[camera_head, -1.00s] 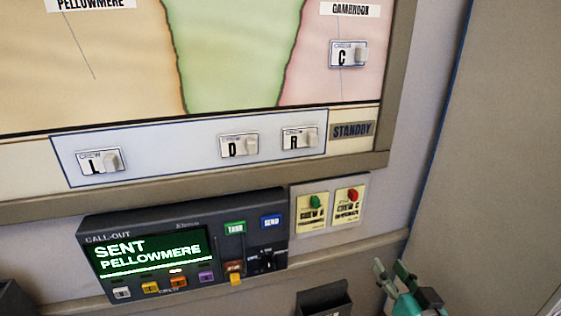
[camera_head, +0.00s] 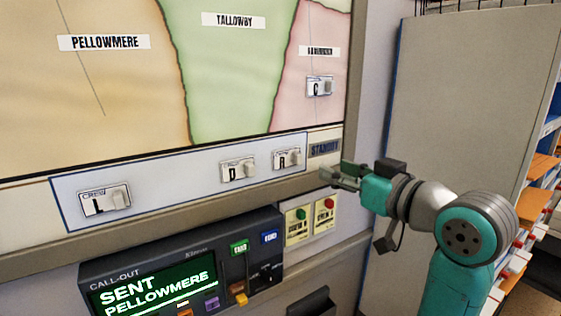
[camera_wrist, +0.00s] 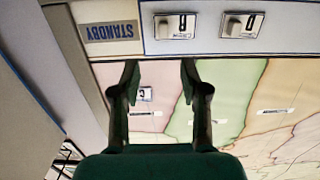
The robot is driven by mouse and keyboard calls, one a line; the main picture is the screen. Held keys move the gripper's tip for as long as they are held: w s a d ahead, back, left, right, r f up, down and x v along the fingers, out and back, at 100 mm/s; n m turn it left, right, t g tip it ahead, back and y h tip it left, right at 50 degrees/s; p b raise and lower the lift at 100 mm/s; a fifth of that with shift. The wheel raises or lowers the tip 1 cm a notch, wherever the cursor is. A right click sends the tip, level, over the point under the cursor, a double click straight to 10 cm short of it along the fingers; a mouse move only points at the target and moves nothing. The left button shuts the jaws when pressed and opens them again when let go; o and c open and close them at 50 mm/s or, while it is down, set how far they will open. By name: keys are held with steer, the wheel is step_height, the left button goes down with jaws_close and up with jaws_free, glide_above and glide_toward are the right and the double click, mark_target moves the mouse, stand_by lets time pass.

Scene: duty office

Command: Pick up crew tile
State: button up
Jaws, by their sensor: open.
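Crew tiles with grey knobs are on the wall map board. Tiles L (camera_head: 105,202), D (camera_head: 237,169) and R (camera_head: 288,159) are in the pale standby strip (camera_head: 190,180). Tile C (camera_head: 319,87) is on the pink map area. My gripper (camera_head: 332,173) is open and empty, just right of and below tile R, by the STANDBY label. The wrist view is upside down. There the open fingertips (camera_wrist: 159,68) point toward tile R (camera_wrist: 175,26), with tile D (camera_wrist: 242,25) to its right. Tile C (camera_wrist: 145,95) shows between the fingers.
Below the board is a call-out unit (camera_head: 190,262) whose screen reads SENT PELLOWMERE. A grey panel (camera_head: 440,110) and shelves with orange items (camera_head: 535,190) stand at the right.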

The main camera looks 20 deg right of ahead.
mark_target(300, 155)
steer(key=x, duration=1)
steer(key=shift+w+a+r, duration=0.25)
steer(key=shift+w+a, duration=0.05)
steer(key=shift+a, duration=0.1)
jaws_close()
